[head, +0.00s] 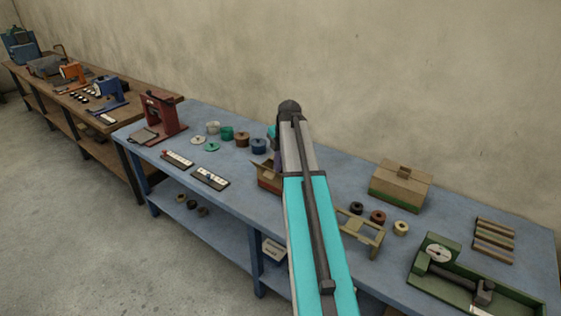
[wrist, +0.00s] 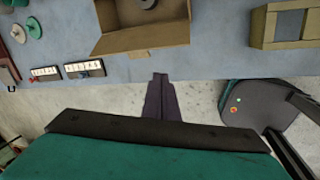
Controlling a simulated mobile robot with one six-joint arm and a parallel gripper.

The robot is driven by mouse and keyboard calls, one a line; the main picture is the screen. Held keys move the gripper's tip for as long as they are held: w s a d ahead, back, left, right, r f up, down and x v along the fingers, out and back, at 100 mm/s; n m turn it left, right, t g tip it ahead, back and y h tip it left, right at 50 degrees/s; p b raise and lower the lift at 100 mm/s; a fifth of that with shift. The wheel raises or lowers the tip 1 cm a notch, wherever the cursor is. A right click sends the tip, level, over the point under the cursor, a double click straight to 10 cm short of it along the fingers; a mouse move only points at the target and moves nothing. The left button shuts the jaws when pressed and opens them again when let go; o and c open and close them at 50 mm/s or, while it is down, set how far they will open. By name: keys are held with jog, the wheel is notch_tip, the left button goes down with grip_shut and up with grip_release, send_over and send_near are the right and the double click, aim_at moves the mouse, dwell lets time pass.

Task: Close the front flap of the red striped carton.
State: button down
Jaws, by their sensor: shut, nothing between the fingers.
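The red striped carton (head: 268,181) stands on the blue bench, partly hidden behind my arm in the head view. Its reddish front side shows there. In the wrist view the carton (wrist: 118,22) is open at the top of the picture, with a dark round roll (wrist: 147,3) inside. Its front flap (wrist: 148,38) hangs outward toward the bench's front edge. My gripper (wrist: 160,77) is shut and empty, its dark fingers pointing toward the flap from the front. In the picture the tips lie below the flap, apart from it. The head view mostly hides my gripper.
A tan wooden frame (head: 361,229) stands right of the carton. A closed tan box (head: 401,184) with a green base stands behind it. Two label strips (head: 210,179) and several coloured rolls (head: 227,133) lie to the left. A green tool (head: 440,252) is at the right.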

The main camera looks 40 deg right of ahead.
jog(key=shift+s+d, duration=0.25)
jog(key=shift+d, duration=0.15)
jog(key=s+b+x, duration=0.2)
jog(key=b+x, duration=0.2)
jog(key=x, duration=0.5)
jog(key=shift+f+b, duration=0.35)
jog(key=shift+f, duration=0.25)
jog(key=shift+d, duration=0.15)
dwell(1.5)
